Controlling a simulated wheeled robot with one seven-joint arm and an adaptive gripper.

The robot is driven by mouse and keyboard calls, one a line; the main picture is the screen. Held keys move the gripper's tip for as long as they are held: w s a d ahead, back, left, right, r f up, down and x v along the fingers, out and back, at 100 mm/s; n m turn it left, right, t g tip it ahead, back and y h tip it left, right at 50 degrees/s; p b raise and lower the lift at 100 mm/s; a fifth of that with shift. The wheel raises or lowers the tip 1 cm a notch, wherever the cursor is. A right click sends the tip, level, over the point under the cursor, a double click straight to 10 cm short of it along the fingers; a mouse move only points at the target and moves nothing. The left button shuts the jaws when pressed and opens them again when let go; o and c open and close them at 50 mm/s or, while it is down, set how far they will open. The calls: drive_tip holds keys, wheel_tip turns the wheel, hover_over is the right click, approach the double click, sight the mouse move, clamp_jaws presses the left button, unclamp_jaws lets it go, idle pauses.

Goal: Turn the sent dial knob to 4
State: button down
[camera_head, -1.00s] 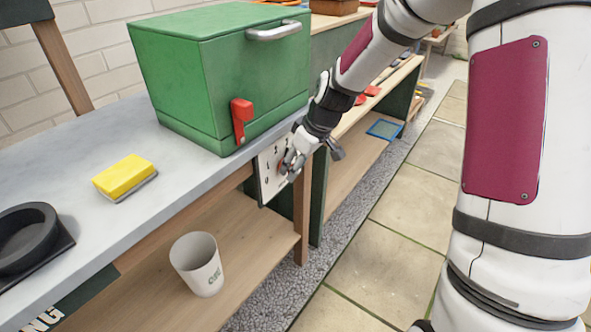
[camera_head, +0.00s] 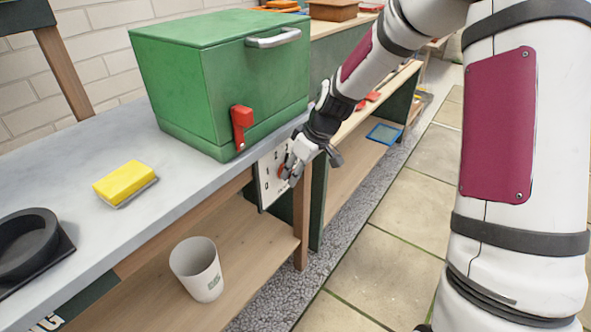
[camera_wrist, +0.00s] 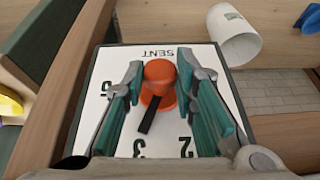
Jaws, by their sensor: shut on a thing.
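The dial plate (camera_wrist: 98,105) is a white panel marked SENT with black numbers, fixed to the bench front; it also shows in the head view (camera_head: 266,190). Its knob (camera_wrist: 159,76) is orange-red with a black pointer (camera_wrist: 149,115). The pointer is directed toward the bottom of the wrist view, close to the 3. The 2 shows to its right and a 5 at the left edge. The left finger covers the stretch between 5 and 3, so no 4 is visible. My gripper (camera_wrist: 161,70) is shut on the knob, one finger on each side. It reaches the plate in the head view (camera_head: 287,170).
A green box (camera_head: 190,80) with a red lever (camera_head: 241,125) stands on the bench above the dial. A yellow sponge (camera_head: 124,181) and a black ring-shaped holder (camera_head: 28,240) are on the bench top (camera_head: 95,150). A white cup (camera_head: 197,270) stands on the lower shelf.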

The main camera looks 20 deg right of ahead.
drive_tip(key=shift+w+d+f+m+g+y+p, duration=0.15)
drive_tip(key=shift+m+g+y+p, duration=0.1)
drive_tip(key=shift+g+y+p, duration=0.55)
drive_tip(key=shift+w+d+m+g+y+p, duration=0.1)
drive_tip(key=shift+m+g+y+p, duration=0.3)
drive_tip(key=shift+y+p, duration=0.6)
drive_tip(key=shift+w+d+f+m+g+y+p, duration=0.15)
drive_tip(key=shift+g+y+p, duration=0.55)
drive_tip(key=shift+y, duration=0.4)
drive_tip(key=shift+s+r, duration=0.1)
drive_tip(key=c, duration=1.3)
unclamp_jaws()
drive_tip(key=v, duration=1.2)
drive_tip(key=shift+d, duration=0.1)
